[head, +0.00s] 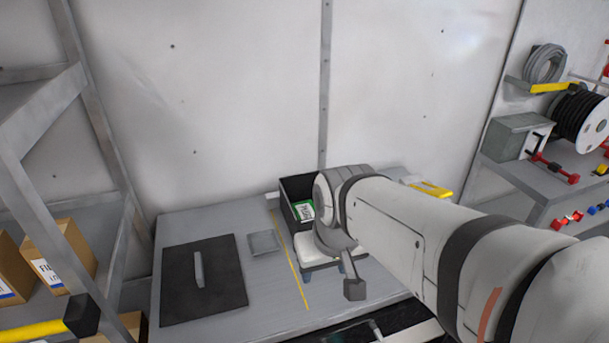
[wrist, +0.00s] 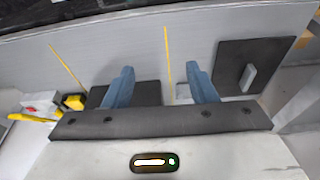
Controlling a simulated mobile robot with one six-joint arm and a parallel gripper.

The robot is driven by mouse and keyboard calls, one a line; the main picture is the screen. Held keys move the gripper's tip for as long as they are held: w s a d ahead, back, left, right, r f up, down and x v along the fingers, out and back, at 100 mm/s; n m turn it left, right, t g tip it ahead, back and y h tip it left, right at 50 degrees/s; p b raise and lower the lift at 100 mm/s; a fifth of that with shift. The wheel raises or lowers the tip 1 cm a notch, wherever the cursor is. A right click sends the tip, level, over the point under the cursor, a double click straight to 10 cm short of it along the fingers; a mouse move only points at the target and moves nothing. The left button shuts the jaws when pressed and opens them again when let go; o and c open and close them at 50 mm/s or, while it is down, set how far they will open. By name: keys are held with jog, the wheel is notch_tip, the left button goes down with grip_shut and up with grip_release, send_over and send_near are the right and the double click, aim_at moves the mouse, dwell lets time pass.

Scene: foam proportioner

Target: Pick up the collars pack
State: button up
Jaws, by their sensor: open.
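A pack with a green and white label (head: 303,210) lies in the black bin (head: 291,187) at the back of the grey table. I cannot read the label, so I cannot tell whether it is the collars pack. In the head view my wrist and arm hide the table right of the bin.
A dark mat (head: 178,292) with a grey bar (head: 199,269) on it lies on the table's left. A yellow item (head: 430,189) is at the back right. A metal rack with cardboard boxes (head: 58,254) stands left; a shelf with a cable reel (head: 600,126) stands right.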

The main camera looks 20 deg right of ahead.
jog(key=o, duration=0.4)
jog(key=w+d, duration=0.1)
jog(key=w, duration=0.2)
jog(key=w+d, duration=0.1)
jog(key=w, duration=0.3)
jog(key=w+d, duration=0.1)
jog(key=w, duration=0.2)
jog(key=shift+w+d+r, duration=0.1)
jog(key=shift+w+d, duration=0.25)
jog(key=shift+w, duration=0.05)
jog(key=shift+o, duration=0.2)
jog(key=w+d+f+t+b, duration=0.1)
jog(key=w+d+f, duration=0.3)
jog(key=w+d, duration=0.4)
jog(key=w+d+f, duration=0.3)
jog(key=w+d, duration=0.4)
jog(key=w, duration=0.4)
jog(key=x, duration=0.7)
jog(key=shift+w, duration=0.15)
jog(key=shift+t, duration=0.3)
jog(key=shift+p+x, duration=0.4)
jog(key=shift+x, duration=2.35)
